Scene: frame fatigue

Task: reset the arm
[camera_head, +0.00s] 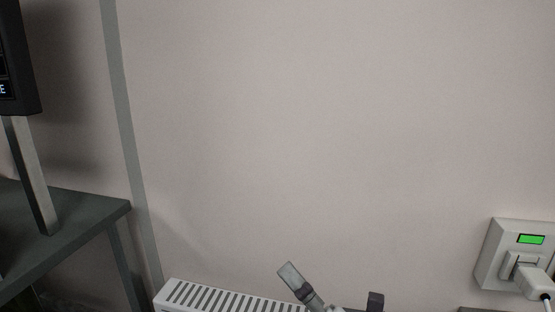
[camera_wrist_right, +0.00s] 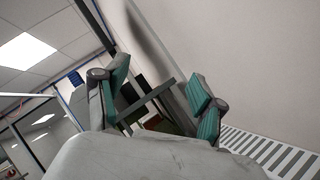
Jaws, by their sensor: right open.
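My right gripper (camera_head: 332,284) shows at the bottom edge of the head view, in front of the wall, with much of it cut off by the frame. In the right wrist view my right gripper (camera_wrist_right: 160,92) has its two teal-padded fingers spread apart. Nothing is held between them. The view there is tilted. My left gripper and left arm are not in view.
A white slotted radiator-like unit (camera_head: 225,299) stands low by the wall (camera_head: 320,130). A dark grey table (camera_head: 70,222) with a screen on a post (camera_head: 33,175) is at left. A white wall box (camera_head: 518,255) with a green display and plug is at right.

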